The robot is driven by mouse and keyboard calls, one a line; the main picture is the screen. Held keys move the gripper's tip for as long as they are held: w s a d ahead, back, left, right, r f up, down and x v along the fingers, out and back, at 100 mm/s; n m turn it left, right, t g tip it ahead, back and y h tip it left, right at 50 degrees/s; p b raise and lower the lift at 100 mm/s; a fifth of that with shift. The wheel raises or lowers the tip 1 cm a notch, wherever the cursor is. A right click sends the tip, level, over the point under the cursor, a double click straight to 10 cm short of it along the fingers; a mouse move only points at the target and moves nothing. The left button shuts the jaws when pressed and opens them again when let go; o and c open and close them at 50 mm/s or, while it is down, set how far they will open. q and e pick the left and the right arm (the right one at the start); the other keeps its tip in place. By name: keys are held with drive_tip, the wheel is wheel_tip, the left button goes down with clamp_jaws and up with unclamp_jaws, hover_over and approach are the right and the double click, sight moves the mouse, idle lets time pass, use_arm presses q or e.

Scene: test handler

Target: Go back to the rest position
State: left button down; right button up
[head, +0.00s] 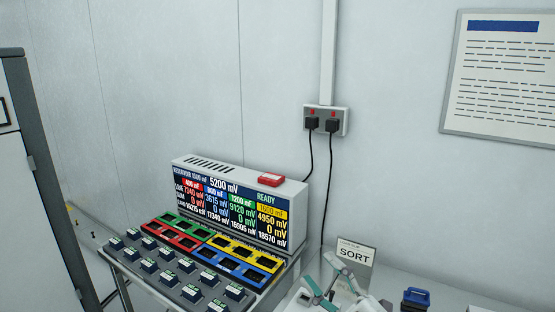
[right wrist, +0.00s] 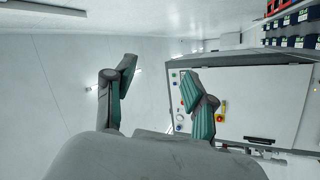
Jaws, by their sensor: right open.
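My right gripper (head: 333,284) shows at the bottom edge of the head view, in front of the SORT sign (head: 354,254). In the right wrist view its two grey and teal fingers (right wrist: 158,88) are spread apart with nothing between them. Behind them in that view is a white panel (right wrist: 255,92) with several coloured buttons and a red and yellow switch. My left gripper is not in either view.
A blue-topped object (head: 416,297) is right of my gripper. A wall outlet (head: 326,120) has two black cables. A tall cabinet (head: 25,190) stands at left.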

drive_tip(key=s+d+f+m+g+h, duration=0.2)
drive_tip(key=s+d+f+m+h, duration=0.1)
drive_tip(key=d+f+m+h, duration=0.45)
drive_tip(key=s+d+f+m+g+h, duration=0.1)
drive_tip(key=s+d+f+m+h, duration=0.2)
drive_tip(key=d+f+m+h, duration=0.45)
drive_tip(key=s+a+f+m+g, duration=0.1)
drive_tip(key=s+f+g, duration=0.5)
drive_tip(key=s, duration=0.4)
drive_tip(key=s+a+f+m+g, duration=0.2)
drive_tip(key=s+f+g, duration=0.2)
drive_tip(key=s+f, duration=0.45)
drive_tip(key=s+f+g, duration=0.1)
drive_tip(key=s+f, duration=0.1)
drive_tip(key=f, duration=1.2)
drive_tip(key=s+f+g, duration=0.1)
drive_tip(key=s+f, duration=0.1)
drive_tip(key=f, duration=1.2)
drive_tip(key=s+d+f+g, duration=0.1)
drive_tip(key=s+d+f, duration=0.2)
drive_tip(key=s+f, duration=1)
drive_tip(key=shift+s+f+n+y, duration=0.3)
drive_tip(key=shift+s+f+n, duration=0.1)
drive_tip(key=shift+s, duration=0.7)
drive_tip(key=shift+r, duration=0.1)
